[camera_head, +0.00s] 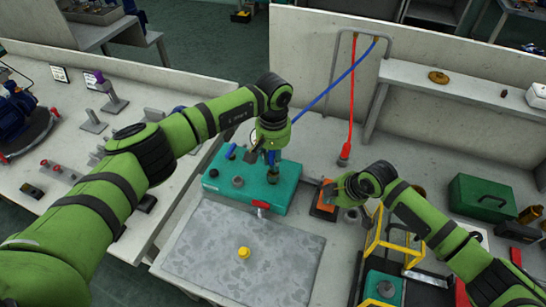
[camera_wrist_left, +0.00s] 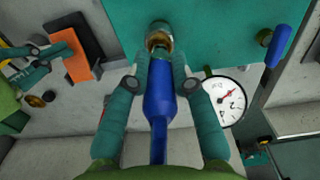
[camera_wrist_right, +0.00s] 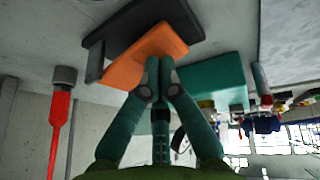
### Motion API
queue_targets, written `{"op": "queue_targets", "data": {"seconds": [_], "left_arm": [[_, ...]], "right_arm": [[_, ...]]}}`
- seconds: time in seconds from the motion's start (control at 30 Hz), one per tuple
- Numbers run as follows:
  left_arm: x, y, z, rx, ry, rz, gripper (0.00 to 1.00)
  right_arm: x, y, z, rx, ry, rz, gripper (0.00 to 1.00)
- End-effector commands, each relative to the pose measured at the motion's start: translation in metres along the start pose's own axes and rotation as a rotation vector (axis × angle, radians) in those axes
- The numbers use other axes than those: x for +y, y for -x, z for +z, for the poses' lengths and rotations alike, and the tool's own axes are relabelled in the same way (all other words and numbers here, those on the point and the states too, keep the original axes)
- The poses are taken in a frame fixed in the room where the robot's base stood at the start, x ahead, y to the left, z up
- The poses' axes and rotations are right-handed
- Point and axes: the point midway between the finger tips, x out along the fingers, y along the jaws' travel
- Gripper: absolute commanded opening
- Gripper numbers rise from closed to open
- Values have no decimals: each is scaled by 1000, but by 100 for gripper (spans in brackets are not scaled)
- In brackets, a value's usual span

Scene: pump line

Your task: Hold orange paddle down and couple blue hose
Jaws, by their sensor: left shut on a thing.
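My left gripper (camera_head: 271,152) is shut on the blue hose (camera_wrist_left: 158,105), just behind its front end. In the left wrist view the hose end points at a brass port (camera_wrist_left: 159,36) on the teal pump box (camera_wrist_left: 225,35) and meets or overlaps it; I cannot tell whether it is seated. The orange paddle (camera_head: 323,203) lies on a black base to the right of the teal box. My right gripper (camera_wrist_right: 160,64) has its fingertips together, touching the paddle's edge (camera_wrist_right: 140,62) as seen in the right wrist view. I cannot tell how far down the paddle is.
A red hose (camera_head: 351,110) hangs from the back panel to the right of the left gripper. A pressure gauge (camera_wrist_left: 222,102) sits close beside the left fingers. A yellow frame (camera_head: 375,240) and a green toolbox (camera_head: 481,197) stand right. The grey mat (camera_head: 215,245) is mostly clear.

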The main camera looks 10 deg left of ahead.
Motion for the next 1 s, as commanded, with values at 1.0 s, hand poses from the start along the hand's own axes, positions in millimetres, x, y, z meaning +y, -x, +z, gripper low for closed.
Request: {"op": "queue_targets", "data": {"seconds": [1.0], "left_arm": [[0, -14, 0, 0, -1, 0, 0]], "right_arm": [[0, -1, 3, -6, -1, 1, 0]]}}
